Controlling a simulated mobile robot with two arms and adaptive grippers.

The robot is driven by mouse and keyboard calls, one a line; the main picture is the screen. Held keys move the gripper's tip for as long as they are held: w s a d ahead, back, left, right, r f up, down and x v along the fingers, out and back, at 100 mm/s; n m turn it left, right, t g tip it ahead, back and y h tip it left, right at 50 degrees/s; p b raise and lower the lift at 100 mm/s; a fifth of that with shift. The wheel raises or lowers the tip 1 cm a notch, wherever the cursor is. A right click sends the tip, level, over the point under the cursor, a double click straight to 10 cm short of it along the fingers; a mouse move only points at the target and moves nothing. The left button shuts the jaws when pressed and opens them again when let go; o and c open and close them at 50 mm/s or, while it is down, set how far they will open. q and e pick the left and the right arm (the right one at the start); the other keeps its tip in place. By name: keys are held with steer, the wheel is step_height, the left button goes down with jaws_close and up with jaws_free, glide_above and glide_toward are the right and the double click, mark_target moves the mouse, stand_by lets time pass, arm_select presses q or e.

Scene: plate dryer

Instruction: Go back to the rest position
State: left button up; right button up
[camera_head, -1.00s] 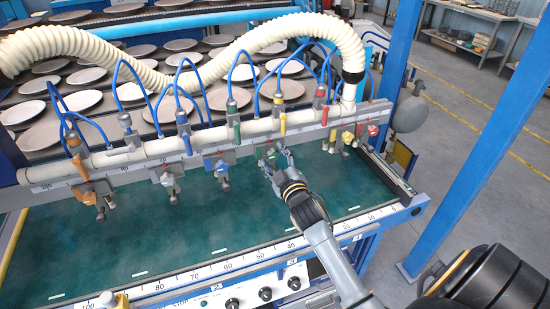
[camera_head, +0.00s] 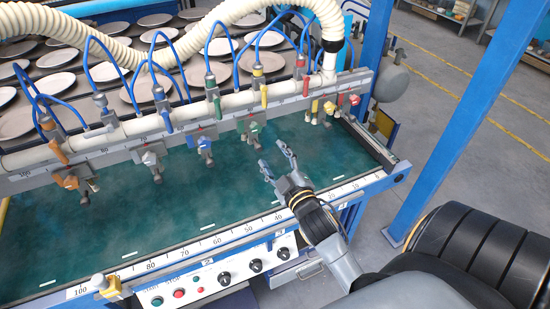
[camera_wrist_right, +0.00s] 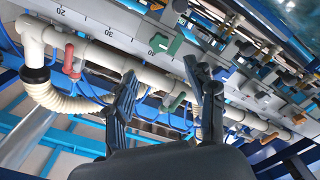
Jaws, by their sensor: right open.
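My right gripper (camera_head: 273,160) is open and empty in the head view. It is above the front part of the green conveyor belt (camera_head: 225,205), in front of the pipe with the valves. In the right wrist view its two fingers (camera_wrist_right: 165,100) are spread apart, with nothing between them. A green valve (camera_head: 252,127) is on the rail behind the fingers. My left gripper is not in view.
A white pipe (camera_head: 190,113) with coloured valves and blue hoses spans the belt. A ruled front edge (camera_head: 225,237) and a panel of knobs (camera_head: 224,279) lie below. A blue post (camera_head: 440,125) stands at right, with open floor beyond.

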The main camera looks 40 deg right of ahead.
steer(key=shift+s, duration=0.1)
stand_by(0.5)
steer(key=s+a+f+m+g+y, duration=0.2)
steer(key=s+a+f+g, duration=0.5)
steer(key=s, duration=0.4)
steer(key=s+a+f+m+g+y, duration=0.25)
steer(key=s+a+f+g, duration=0.45)
steer(key=s, duration=0.4)
step_height(320, 180, down, 26)
steer(key=s+g+b, duration=0.1)
steer(key=b, duration=0.1)
steer(key=s+d+f+g+b, duration=0.1)
steer(key=s+d+f+b, duration=0.1)
steer(key=s+f, duration=1.5)
step_height(320, 180, down, 2)
steer(key=shift+s+d+f+n, duration=0.25)
steer(key=shift+s+d+n, duration=0.05)
steer(key=shift+d+n, duration=0.15)
